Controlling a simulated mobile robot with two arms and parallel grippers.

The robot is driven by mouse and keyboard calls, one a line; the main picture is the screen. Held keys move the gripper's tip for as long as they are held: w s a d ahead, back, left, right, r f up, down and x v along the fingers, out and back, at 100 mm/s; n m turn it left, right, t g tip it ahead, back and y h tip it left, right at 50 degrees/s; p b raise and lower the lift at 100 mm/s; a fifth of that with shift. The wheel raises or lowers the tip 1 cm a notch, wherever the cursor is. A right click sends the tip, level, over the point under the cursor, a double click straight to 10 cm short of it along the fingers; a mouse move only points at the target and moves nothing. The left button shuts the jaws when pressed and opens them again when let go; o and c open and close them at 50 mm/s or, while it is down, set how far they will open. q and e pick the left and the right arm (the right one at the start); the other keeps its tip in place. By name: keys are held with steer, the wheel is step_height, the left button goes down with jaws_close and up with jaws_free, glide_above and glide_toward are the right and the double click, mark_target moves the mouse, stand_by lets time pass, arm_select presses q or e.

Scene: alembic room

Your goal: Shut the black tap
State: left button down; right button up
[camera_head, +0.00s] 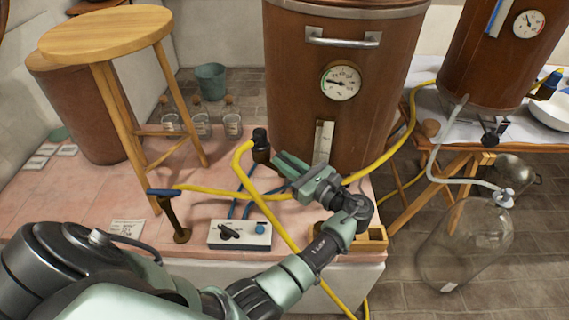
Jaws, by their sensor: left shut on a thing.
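The black tap (261,143) is an upright black fitting in front of the lower left of the big brown vessel (295,100), with a yellow hose (239,160) beside it. My left gripper (280,163) reaches in from the lower right of the tap, its green fingers at the tap's side. It is shut on part of the tap, but the fingers hide the gripped part and the handle's position is unclear. My right gripper is not in view.
A wooden stool (105,32) stands at the left. A control box (240,234) and a blue-handled valve (178,220) are near the pink bench's front. Glass jars (201,126) stand behind.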

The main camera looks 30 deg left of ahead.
arm_select(q)
steer(key=shift+g, duration=0.4)
steer(key=c, duration=1.4)
jaws_free()
steer(key=shift+o, duration=0.2)
